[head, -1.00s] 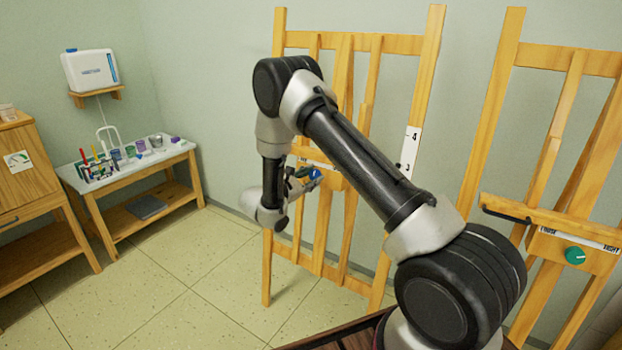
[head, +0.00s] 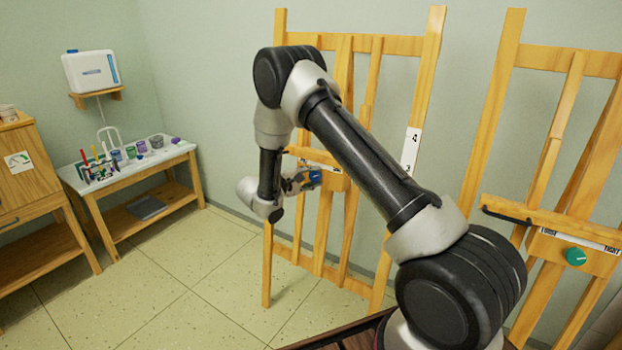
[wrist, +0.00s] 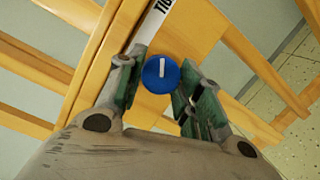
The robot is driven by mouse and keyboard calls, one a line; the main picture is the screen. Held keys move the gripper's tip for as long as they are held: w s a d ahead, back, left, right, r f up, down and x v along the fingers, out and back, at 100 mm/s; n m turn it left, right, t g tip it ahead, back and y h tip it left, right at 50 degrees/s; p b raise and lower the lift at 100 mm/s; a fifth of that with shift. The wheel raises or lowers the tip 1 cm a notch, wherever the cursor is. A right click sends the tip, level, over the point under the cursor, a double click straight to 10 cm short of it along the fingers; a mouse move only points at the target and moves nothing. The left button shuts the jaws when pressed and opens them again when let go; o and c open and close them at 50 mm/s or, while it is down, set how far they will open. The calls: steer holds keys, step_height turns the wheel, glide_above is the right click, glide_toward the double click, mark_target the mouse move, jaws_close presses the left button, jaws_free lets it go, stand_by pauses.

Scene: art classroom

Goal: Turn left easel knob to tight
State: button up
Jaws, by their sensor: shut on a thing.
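The left easel (head: 428,85) is wooden and stands behind my arm. Its round blue knob (wrist: 160,74) has a white pointer line, close to upright in the wrist view. In the head view the knob (head: 315,177) is at my fingertips and partly covered. My gripper (wrist: 158,92) has one finger on each side of the knob and is shut on it; the gripper also shows in the head view (head: 305,179). A white label strip (wrist: 153,22) beside the knob carries dark letters, partly cut off, seemingly the start of "TIGHT".
A second easel (head: 492,110) at the right has a green knob (head: 575,256) with a loose-to-tight label. A supply table (head: 165,154) with jars and a wooden cabinet (head: 40,165) stand at the left. The tiled floor between is clear.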

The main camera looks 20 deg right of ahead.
steer(key=shift+r, duration=0.1)
stand_by(0.3)
steer(key=o, duration=1)
steer(key=shift+o, duration=0.2)
